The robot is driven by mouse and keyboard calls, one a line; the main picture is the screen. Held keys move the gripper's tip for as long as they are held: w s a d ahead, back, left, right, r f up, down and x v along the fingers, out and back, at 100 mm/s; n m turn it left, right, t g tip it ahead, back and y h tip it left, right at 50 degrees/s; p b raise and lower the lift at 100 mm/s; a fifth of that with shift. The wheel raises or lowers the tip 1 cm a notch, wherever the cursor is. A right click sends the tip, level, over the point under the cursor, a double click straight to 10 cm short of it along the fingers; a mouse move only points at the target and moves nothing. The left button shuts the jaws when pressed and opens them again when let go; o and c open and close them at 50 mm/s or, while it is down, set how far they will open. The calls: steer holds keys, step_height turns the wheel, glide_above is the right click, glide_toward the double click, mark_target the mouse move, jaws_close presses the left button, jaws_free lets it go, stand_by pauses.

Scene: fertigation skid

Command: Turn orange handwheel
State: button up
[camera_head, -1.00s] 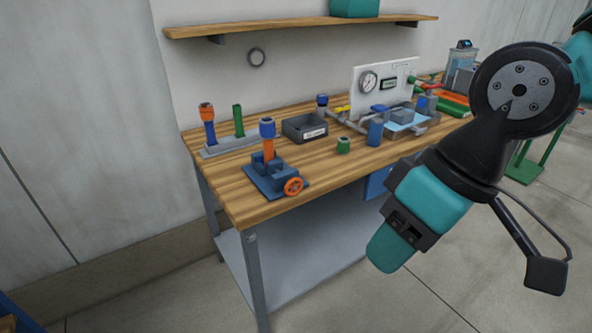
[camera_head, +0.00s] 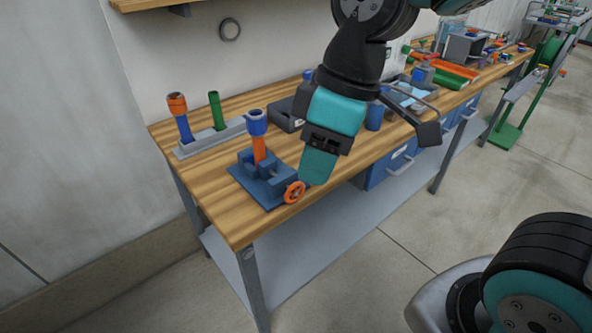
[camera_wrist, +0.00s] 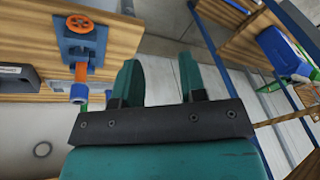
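The orange handwheel (camera_head: 294,192) is on the front of a blue vise-like fixture (camera_head: 262,180) at the near left corner of the workbench. An orange post with a blue cap (camera_head: 257,123) stands upright in the fixture. My gripper (camera_head: 316,180) hangs just right of the handwheel in the head view; I cannot tell the depth gap. In the wrist view the handwheel (camera_wrist: 79,23) lies left of my gripper's fingers (camera_wrist: 159,62). The two teal fingers are apart with nothing between them. Nothing hides the wheel in the wrist view.
A grey rack (camera_head: 212,137) with an orange-and-blue post and a green post stands behind the fixture. A dark bin (camera_head: 284,115) and a blue cylinder (camera_head: 374,117) are farther along the wooden bench (camera_head: 215,205). Open floor lies in front.

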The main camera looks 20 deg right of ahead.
mark_target(299, 182)
steer(key=w+d+f+n+h, duration=0.25)
steer(key=w+n, duration=0.25)
steer(key=w, duration=0.4)
steer(key=w+d+f+n+h, duration=0.1)
steer(key=w+d+f+n, duration=0.15)
steer(key=w+n, duration=0.55)
steer(key=f, duration=0.5)
steer(key=w+f+m+p, duration=0.1)
steer(key=f, duration=0.5)
steer(key=f+m+p, duration=0.1)
steer(key=f, duration=0.4)
steer(key=shift+w+f, duration=0.2)
steer(key=shift+w, duration=0.1)
steer(key=shift+c, duration=0.2)
jaws_close()
